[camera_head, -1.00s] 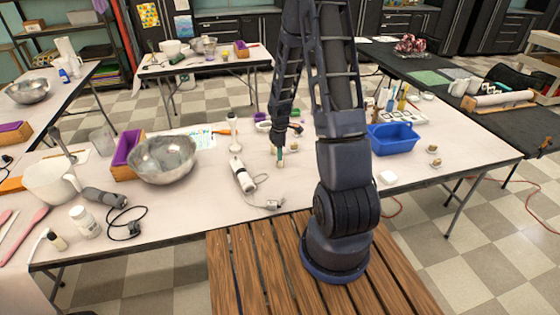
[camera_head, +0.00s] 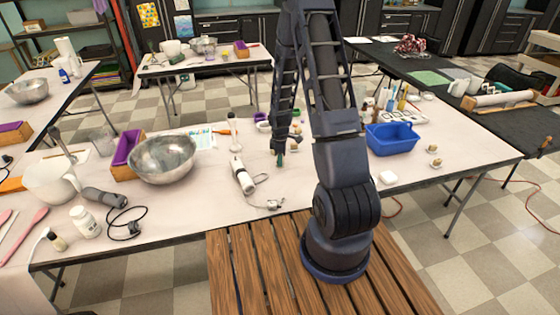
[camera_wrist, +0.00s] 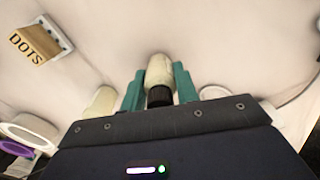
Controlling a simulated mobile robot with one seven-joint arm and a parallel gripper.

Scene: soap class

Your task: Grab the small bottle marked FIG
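A small bottle with a cream body (camera_wrist: 160,70) and a black cap stands between the two teal fingers of my gripper (camera_wrist: 159,84) in the wrist view, cap toward the palm. One finger is on each side, very close to it; I cannot tell whether they press on it. No label is readable, so I cannot confirm FIG. In the head view my gripper (camera_head: 280,160) is low over the middle of the table, and the bottle there is hidden or too small to make out.
A second cream object (camera_wrist: 103,101) stands just left of the fingers. On the table (camera_head: 320,182) are a white hand tool (camera_head: 242,175), a metal bowl (camera_head: 162,158) and a blue bin (camera_head: 392,139).

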